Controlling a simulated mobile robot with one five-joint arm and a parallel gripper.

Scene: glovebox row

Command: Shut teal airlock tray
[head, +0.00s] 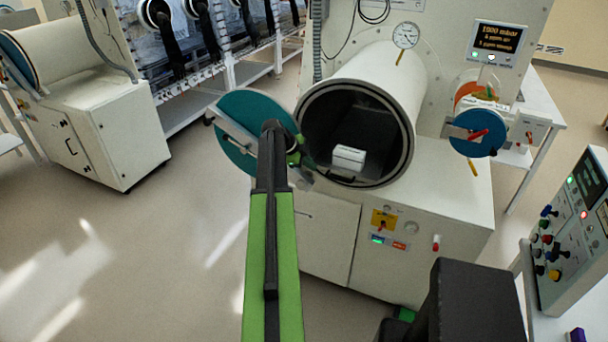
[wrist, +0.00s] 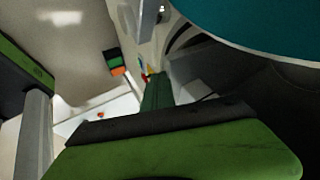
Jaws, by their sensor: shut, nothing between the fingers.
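The teal airlock's wide cylinder (head: 393,85) has its round mouth open toward me. Its teal door (head: 236,108) is swung out to the left of the mouth and also fills the upper right of the wrist view (wrist: 275,25). Inside the dark mouth a tray (head: 343,178) sits low, its front near the rim, with a white box (head: 349,157) on it. How far in the tray sits is hard to tell. My gripper (head: 302,166) is shut and empty at the left edge of the mouth, beside the door. My arm hides part of the door.
A smaller airlock with a blue door (head: 476,133) is to the right, below a pressure display (head: 498,42). The cabinet (head: 385,240) stands under the cylinder. A control console (head: 575,235) is at the far right. Floor (head: 130,235) is clear at left.

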